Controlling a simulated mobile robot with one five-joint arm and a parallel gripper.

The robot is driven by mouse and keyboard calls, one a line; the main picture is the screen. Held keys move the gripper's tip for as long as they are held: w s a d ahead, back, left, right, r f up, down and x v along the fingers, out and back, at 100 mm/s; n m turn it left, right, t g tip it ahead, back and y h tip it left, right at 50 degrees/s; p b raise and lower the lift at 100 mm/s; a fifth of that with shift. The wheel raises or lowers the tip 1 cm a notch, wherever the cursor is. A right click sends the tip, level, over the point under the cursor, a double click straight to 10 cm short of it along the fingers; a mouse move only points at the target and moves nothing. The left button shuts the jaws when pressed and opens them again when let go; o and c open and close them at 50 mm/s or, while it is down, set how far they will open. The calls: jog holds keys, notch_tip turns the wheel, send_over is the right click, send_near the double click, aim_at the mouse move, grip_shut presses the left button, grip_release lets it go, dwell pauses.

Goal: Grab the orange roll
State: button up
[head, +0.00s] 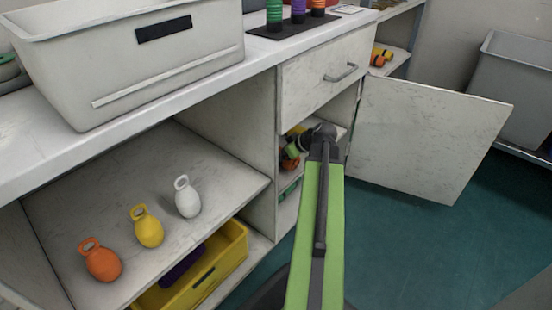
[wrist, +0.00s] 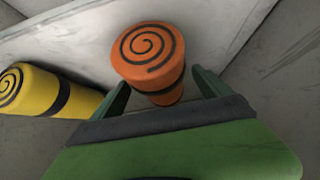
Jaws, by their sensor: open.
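The orange roll (wrist: 148,50) shows in the wrist view with a dark spiral on its round end and a dark band lower down. My gripper (wrist: 160,84) is open, with one finger on each side of the orange roll's lower part. I cannot tell whether either finger touches it. In the head view my arm reaches into the open cabinet, where my gripper (head: 295,148) hides most of the shelf's contents. A bit of orange (head: 290,163) shows beside it.
A pale panel (wrist: 80,35) stands close behind. The cabinet door (head: 425,140) is swung open to the right. A drawer (head: 325,80) is above.

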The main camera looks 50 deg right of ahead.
jog(key=shift+x, duration=0.8)
jog(key=shift+s+r, duration=0.1)
jog(key=c, duration=1.8)
jog(key=shift+r, duration=0.15)
